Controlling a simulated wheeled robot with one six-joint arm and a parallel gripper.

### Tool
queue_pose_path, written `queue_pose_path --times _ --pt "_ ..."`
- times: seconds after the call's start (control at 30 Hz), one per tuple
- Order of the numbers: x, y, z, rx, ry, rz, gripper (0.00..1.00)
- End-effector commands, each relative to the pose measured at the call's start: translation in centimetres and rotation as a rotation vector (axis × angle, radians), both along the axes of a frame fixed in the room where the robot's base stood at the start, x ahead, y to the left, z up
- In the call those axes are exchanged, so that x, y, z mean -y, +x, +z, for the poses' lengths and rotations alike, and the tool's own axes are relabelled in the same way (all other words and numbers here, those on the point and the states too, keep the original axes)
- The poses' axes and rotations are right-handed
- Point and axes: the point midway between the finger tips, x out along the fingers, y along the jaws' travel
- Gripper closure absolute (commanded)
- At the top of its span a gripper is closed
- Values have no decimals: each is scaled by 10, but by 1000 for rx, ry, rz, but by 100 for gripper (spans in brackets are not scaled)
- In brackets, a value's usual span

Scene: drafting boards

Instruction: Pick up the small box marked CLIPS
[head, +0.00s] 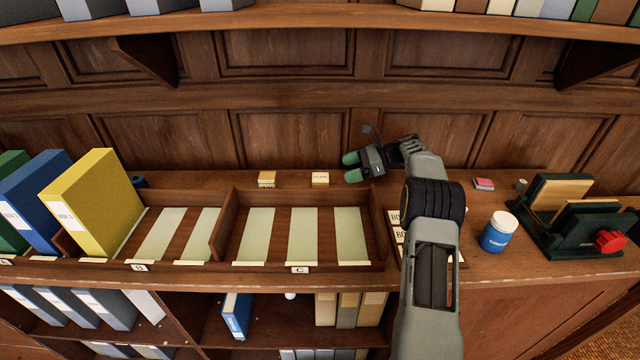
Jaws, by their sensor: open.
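Two small boxes stand on the wooden counter behind the divided rack. One small box (267,179) is orange-brown with a pale top, and the other small box (320,179) is cream with a brownish band. Their markings are too small to read, so I cannot tell which is marked CLIPS. My gripper (352,167) is just right of the cream box, its green-tipped fingers spread apart and pointing left. Nothing shows between the fingers, and they look apart from the box.
The divided rack (298,267) with pale strips lies in front of the boxes. A yellow binder (92,203) stands left. A blue-and-white jar (498,231), a pink-topped block (484,184) and a green holder (575,215) are right. The panelled wall (290,140) rises close behind.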

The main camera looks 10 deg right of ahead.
Motion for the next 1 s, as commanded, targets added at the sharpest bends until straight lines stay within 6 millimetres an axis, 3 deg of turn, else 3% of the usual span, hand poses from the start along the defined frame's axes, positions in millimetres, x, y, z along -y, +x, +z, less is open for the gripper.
queue_pose_path --times 0.23,0.67,1.0 --pt "-38 7 -15 0 -1 3 15" --pt "-60 12 -25 0 -2 1 15" --pt "-97 21 -40 2 -2 3 15"
